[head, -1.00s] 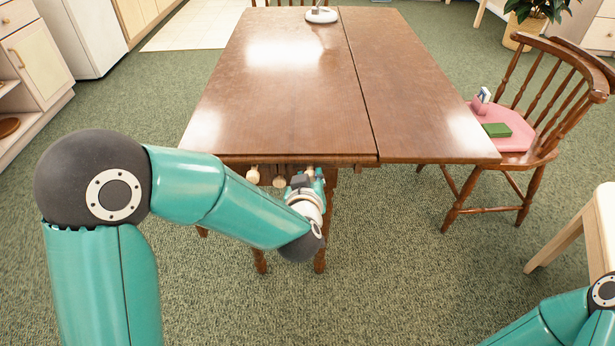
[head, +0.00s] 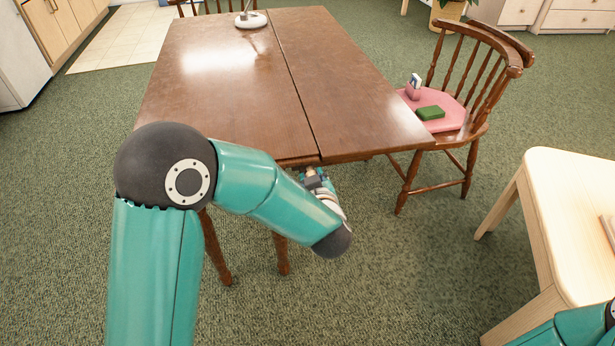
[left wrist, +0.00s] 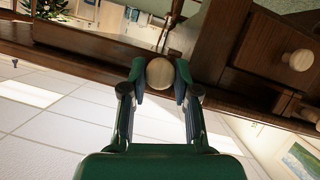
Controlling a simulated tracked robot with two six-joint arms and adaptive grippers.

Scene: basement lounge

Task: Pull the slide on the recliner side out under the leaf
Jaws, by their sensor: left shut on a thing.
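The wooden table (head: 190,95) stands ahead with its right-hand leaf (head: 345,80) level beside the main top, a dark seam between them. My left gripper (head: 313,176) is at the near edge, just below the tabletop by the seam. In the left wrist view my left gripper (left wrist: 160,77) is shut on a pale round wooden knob (left wrist: 160,72), one finger on each side. I take this as the slide's knob; the slide itself is hard to make out among the brown wood. My right gripper is out of the head view; only part of that arm shows.
A chair (head: 470,95) with a pink cushion, a green item and a small box on it stands right of the leaf. A pale wooden table (head: 560,210) is at the lower right. A lamp base (head: 250,20) stands on the table's far end. Other knobs (left wrist: 299,60) show in the wrist view.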

